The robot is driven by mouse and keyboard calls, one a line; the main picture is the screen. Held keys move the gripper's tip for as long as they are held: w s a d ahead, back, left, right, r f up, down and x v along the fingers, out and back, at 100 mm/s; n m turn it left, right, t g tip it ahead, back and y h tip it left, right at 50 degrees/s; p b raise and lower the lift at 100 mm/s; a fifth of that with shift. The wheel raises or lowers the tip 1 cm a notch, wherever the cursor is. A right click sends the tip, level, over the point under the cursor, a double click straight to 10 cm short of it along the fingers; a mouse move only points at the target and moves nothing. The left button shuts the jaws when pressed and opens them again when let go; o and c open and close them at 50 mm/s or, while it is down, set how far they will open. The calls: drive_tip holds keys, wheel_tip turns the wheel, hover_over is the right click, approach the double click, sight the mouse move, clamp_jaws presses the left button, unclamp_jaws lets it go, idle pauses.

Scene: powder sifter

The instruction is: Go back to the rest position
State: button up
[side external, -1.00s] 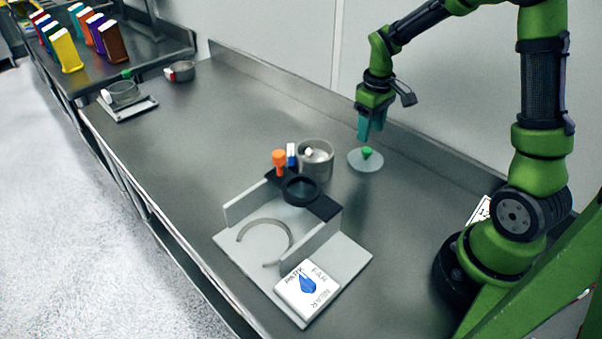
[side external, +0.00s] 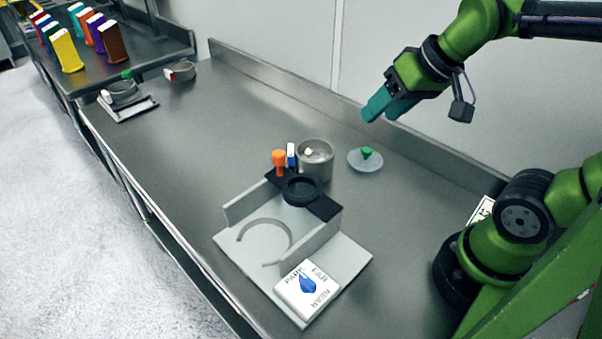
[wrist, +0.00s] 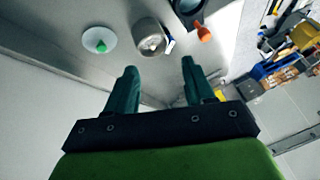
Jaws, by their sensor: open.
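My gripper (side external: 378,108) is open and empty. It is raised above the back of the steel table, clear of everything on it, with its teal fingers pointing down and to the left. In the wrist view the two fingers (wrist: 157,72) stand apart with nothing between them. Below the gripper, a pale round lid (side external: 362,164) with a green knob lies flat on the table; it also shows in the wrist view (wrist: 88,36). A metal pot (side external: 325,170) with a small white thing inside stands to the left of the lid.
A grey sifter stand (side external: 235,210) with a black ring (side external: 301,189), an orange knob (side external: 279,161) and a labelled white plate (side external: 318,301) occupies the middle front. A second small stand (side external: 135,108) is far left. The table's back half is mostly clear.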

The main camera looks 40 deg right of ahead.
drive_tip(key=shift+s+a+r+m+t+y, duration=0.15)
drive_tip(key=shift+s+a+t, duration=0.1)
drive_tip(key=shift+s+a, duration=0.3)
drive_tip(key=shift+s+a+m+t+y, duration=0.15)
drive_tip(key=shift+s+a+t, duration=0.15)
drive_tip(key=shift+s, duration=0.3)
